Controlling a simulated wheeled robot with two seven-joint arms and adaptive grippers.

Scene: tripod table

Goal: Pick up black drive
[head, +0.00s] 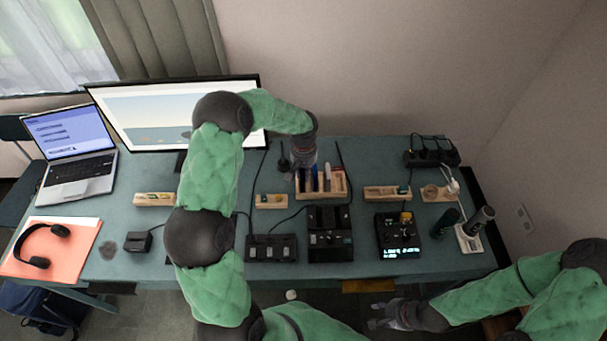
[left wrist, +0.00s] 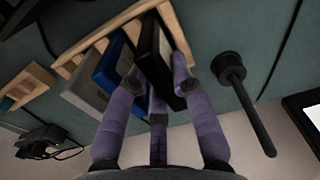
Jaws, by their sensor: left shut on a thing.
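The black drive (left wrist: 153,54) stands at the end of a slotted wooden rack (left wrist: 97,34) in the left wrist view, beside a blue drive and a grey one. My left gripper (left wrist: 158,88) is shut on the black drive, with fingers on both sides of it. The drive's lower end still appears to be within the rack. In the head view, my left gripper (head: 303,163) is over the left end of the rack (head: 338,190) and partly hides the drives. My right gripper (head: 380,315) is empty, its fingers apart, below the table's front edge.
A black pole-like object (left wrist: 240,98) stands close beside the gripper in the wrist view. Black devices (head: 330,233) with cables sit in front of the rack. A monitor (head: 150,115), laptop (head: 80,165) and headphones (head: 40,245) occupy the left. Small wooden trays flank the rack.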

